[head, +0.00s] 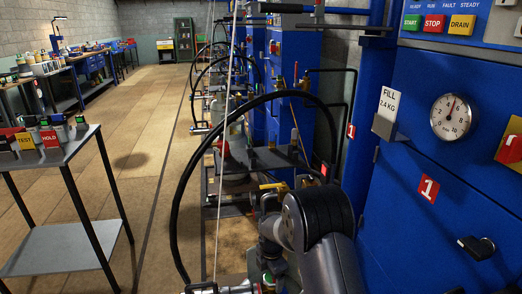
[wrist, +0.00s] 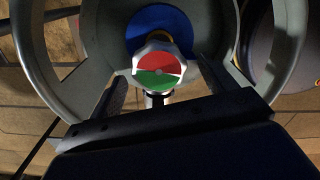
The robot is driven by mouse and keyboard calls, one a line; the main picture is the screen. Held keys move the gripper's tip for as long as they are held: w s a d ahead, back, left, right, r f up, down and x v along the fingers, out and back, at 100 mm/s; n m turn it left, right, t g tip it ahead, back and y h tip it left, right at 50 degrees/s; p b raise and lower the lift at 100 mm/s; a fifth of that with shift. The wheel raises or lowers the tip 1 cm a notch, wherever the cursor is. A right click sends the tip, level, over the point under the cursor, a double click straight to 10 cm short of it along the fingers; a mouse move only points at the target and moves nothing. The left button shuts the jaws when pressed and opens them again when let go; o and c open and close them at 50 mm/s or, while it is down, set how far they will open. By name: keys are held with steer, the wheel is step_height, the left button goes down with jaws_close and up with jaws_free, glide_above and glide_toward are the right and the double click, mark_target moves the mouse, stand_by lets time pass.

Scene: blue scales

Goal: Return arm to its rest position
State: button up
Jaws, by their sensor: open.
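My gripper shows in the wrist view (wrist: 162,85) with its two dark fingers spread apart. A knob with a red and green face (wrist: 159,70) lies between the fingers, with a visible gap on each side. Below the knob is a short silver stem, and behind it a blue disc (wrist: 152,22). A grey ring-shaped collar (wrist: 38,62) curves around them. In the head view my grey and black arm reaches in from the bottom, right of centre. I cannot make out the fingers there.
A black hose (head: 174,215) loops left of my arm. A small table (head: 62,250) with signed blocks stands at left. The floor aisle (head: 150,130) between is clear.

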steer(key=m, duration=0.5)
steer(key=shift+w+m, duration=0.1)
steer(key=shift+m, duration=0.3)
steer(key=m, duration=0.5)
steer(key=shift+w, duration=0.1)
steer(key=m, duration=0.6)
steer(key=shift+w, duration=0.1)
steer(key=m, duration=0.5)
steer(key=shift+d+m+b, duration=0.15)
steer(key=shift+m+b, duration=0.15)
steer(key=shift+b, duration=0.05)
